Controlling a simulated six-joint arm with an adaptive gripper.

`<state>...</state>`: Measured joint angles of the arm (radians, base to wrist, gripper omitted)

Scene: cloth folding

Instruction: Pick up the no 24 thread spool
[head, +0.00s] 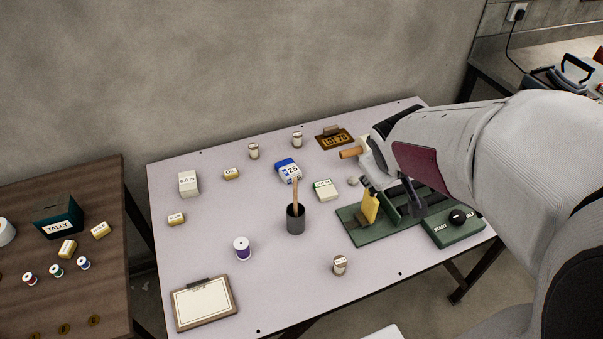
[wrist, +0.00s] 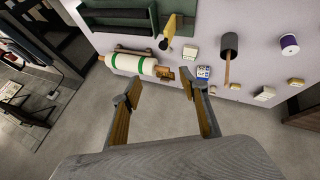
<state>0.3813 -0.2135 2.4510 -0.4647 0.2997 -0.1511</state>
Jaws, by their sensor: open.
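No label reading 24 is legible in either view, so I cannot tell which spool is number 24. Small labelled spools stand upright on the pale table: one at the front (head: 340,265), one at the back (head: 253,151), and another to its right (head: 297,139). A larger purple spool (head: 242,250) stands left of centre and also shows at the upper right of the wrist view (wrist: 289,43). My gripper (wrist: 158,98) is open and empty, its two fingers apart. My arm reaches over the table's right side, away from these spools.
A green device (head: 362,235) lies below my arm. A dark cup with a wooden stick (head: 296,222) stands mid-table, near a blue box (head: 288,171). A clipboard (head: 205,303) lies front left. The wrist view shows a white roll with green bands (wrist: 138,64). Small coloured spools (head: 56,271) are on the brown table.

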